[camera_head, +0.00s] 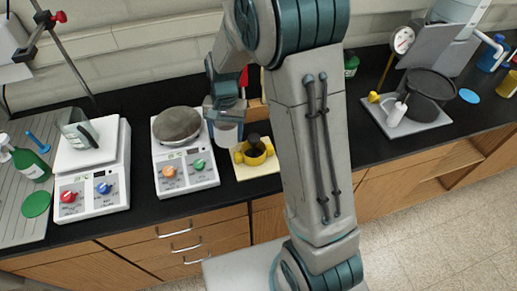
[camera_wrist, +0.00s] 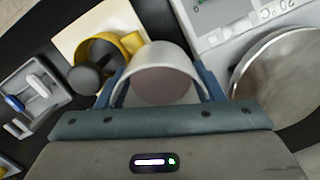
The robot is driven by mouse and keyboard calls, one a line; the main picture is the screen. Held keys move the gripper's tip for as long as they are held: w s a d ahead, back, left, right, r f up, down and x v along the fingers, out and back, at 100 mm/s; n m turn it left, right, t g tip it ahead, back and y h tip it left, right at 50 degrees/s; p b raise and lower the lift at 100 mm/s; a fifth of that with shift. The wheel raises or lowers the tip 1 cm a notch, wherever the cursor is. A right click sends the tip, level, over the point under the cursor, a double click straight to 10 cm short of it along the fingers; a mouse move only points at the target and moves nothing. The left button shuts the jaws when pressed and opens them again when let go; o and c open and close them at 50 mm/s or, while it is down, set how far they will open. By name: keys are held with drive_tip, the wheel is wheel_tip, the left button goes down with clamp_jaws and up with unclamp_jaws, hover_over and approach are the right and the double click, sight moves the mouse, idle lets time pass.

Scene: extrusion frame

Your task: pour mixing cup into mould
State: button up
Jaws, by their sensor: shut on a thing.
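My gripper (camera_head: 226,114) is shut on a pale mixing cup (camera_head: 228,134), held upright or nearly so just left of the mould. In the wrist view the cup (camera_wrist: 160,51) sits between the two blue-grey fingers of the gripper (camera_wrist: 163,84), and a dull brownish-pink surface shows inside it. The yellow mould (camera_head: 240,157) with a dark middle stands on a cream board (camera_head: 272,169). A dark knobbed piece (camera_head: 253,140) covers part of the mould.
A scale with a round metal plate (camera_head: 178,125) stands left of the cup. Another scale (camera_head: 92,150) holds a clear beaker (camera_head: 78,128) farther left. A grey tray (camera_head: 410,118) with a dark pan (camera_head: 432,88) is at right. The black counter between is partly hidden by my arm.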

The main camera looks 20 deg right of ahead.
drive_tip(key=r, duration=0.1)
drive_tip(key=y, duration=0.1)
drive_tip(key=r, duration=0.1)
drive_tip(key=shift+s+d+r+t, duration=0.25)
drive_tip(key=shift+d+r+t, duration=0.05)
drive_tip(key=shift+d, duration=0.1)
drive_tip(key=r+y, duration=0.1)
drive_tip(key=d+r+t+y, duration=0.1)
drive_tip(key=s+d+r+y, duration=0.1)
drive_tip(key=shift+s+r+t+y, duration=0.1)
drive_tip(key=shift+r+t+y, duration=0.2)
drive_tip(key=shift+r+t, duration=0.1)
drive_tip(key=t+y+b, duration=0.1)
drive_tip(key=b, duration=0.1)
drive_tip(key=d+t+y+b, duration=0.1)
drive_tip(key=y+b, duration=0.1)
drive_tip(key=b, duration=0.1)
drive_tip(key=s+y+b, duration=0.1)
drive_tip(key=y+b, duration=0.1)
drive_tip(key=b, duration=0.1)
drive_tip(key=shift+d+f+n+t, duration=0.3)
drive_tip(key=shift+d+t, duration=0.05)
drive_tip(key=shift+t, duration=0.05)
drive_tip(key=shift+r+y+b, duration=0.2)
drive_tip(key=shift+y+b, duration=0.3)
drive_tip(key=shift+b, duration=0.1)
drive_tip(key=shift+t, duration=0.3)
drive_tip(key=shift+s+d+f+t+y+b, duration=0.15)
drive_tip(key=shift+f+t+y+b, duration=0.25)
drive_tip(key=shift+y+b, duration=0.55)
